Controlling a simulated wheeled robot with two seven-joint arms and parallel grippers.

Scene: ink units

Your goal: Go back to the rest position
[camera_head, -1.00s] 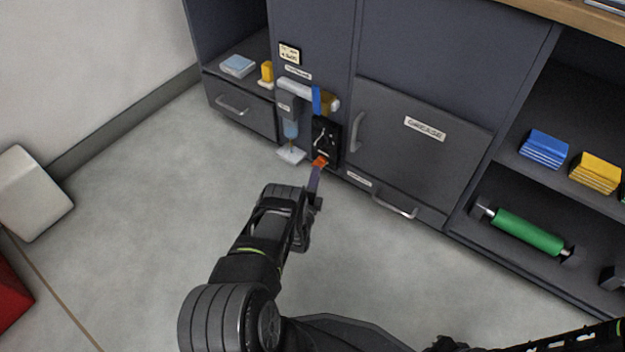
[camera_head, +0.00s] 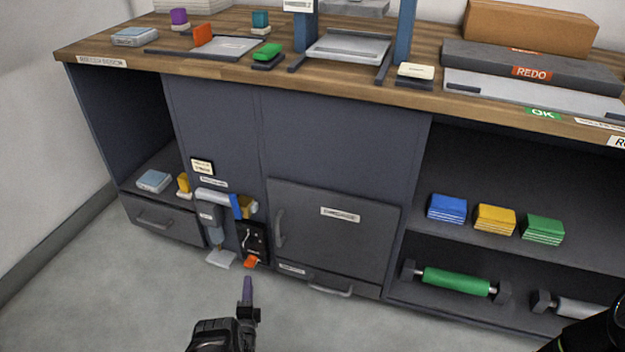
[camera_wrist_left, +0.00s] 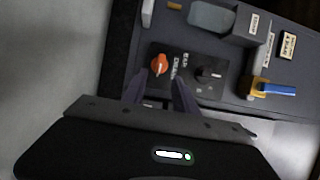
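My left gripper (camera_head: 247,292) is low in front of the grey cabinet in the head view, its purple-tinted fingers pointing at the cabinet front. In the left wrist view, the two fingers (camera_wrist_left: 160,92) stand apart with nothing between them. The orange knob (camera_wrist_left: 159,64) on the black panel (camera_wrist_left: 187,75) lies just beyond them, not gripped. It also shows in the head view as an orange piece (camera_head: 250,262) at the panel's bottom. A dark piece of my right arm shows at the bottom right; the right gripper is out of view.
The wooden worktop (camera_head: 150,61) runs above the cabinet and carries trays and boxes. A grease door (camera_head: 335,240) is closed beside the panel. Right shelves hold coloured ink blocks (camera_head: 495,218) and a green roller (camera_head: 457,281). The floor (camera_head: 130,300) in front is clear.

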